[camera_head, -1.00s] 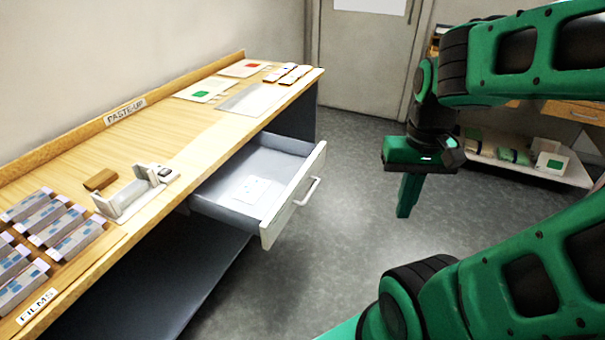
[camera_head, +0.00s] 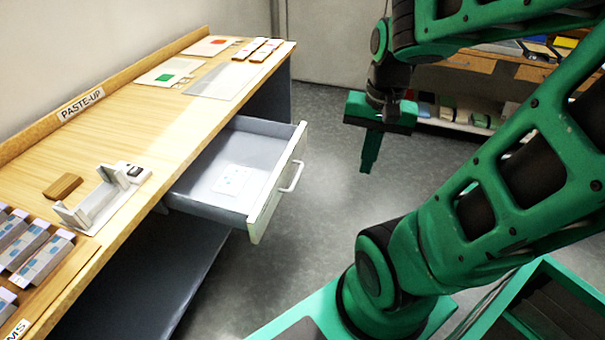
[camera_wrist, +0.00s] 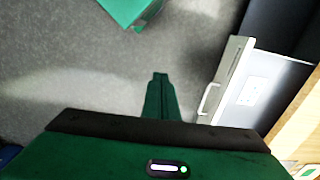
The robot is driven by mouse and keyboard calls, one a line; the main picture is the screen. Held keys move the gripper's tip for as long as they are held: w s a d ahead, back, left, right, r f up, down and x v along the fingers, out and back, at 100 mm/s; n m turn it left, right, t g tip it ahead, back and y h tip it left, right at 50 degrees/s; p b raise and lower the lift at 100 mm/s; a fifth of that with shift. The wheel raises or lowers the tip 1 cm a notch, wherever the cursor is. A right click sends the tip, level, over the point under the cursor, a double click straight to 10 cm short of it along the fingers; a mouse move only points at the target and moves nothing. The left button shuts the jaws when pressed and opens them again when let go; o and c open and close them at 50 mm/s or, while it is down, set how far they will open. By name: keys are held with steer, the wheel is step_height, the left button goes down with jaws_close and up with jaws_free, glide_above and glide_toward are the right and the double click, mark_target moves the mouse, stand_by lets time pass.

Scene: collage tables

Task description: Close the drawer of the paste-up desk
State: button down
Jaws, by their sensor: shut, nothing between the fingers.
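The drawer (camera_head: 205,212) of the paste-up desk (camera_head: 135,135) is pulled well out, with a white sheet (camera_head: 232,180) lying inside. Its pale front carries a bar handle (camera_head: 293,177). In the wrist view the drawer front (camera_wrist: 232,70) and its handle (camera_wrist: 208,100) show to the right of the fingers. My gripper (camera_head: 367,168) is shut and empty, pointing down over the floor. It is to the right of the drawer front in the head view, apart from the handle.
On the desk top are a white device (camera_head: 100,200), a brown block (camera_head: 62,187), several boxes (camera_head: 35,250) and sheets (camera_head: 170,74). A shelf unit (camera_head: 480,65) with goods stands at the back right. Grey floor (camera_head: 320,110) lies clear between desk and arm.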

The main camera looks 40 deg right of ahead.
steer(key=w+d+f+m+t+y, duration=0.1)
steer(key=w+d+f+m, duration=0.1)
steer(key=w+f+m, duration=0.55)
steer(key=w+d+f+m+t+y, duration=0.15)
steer(key=w+f+m, duration=0.25)
steer(key=w+m, duration=0.6)
steer(key=w+a+r+x, duration=0.1)
steer(key=w+x, duration=0.1)
steer(key=x, duration=1)
steer(key=shift+w+a+f+m, duration=0.15)
steer(key=shift+w+f+m, duration=0.1)
steer(key=shift+m, duration=0.1)
steer(key=shift+w+r+h, duration=0.1)
steer(key=shift+h, duration=0.15)
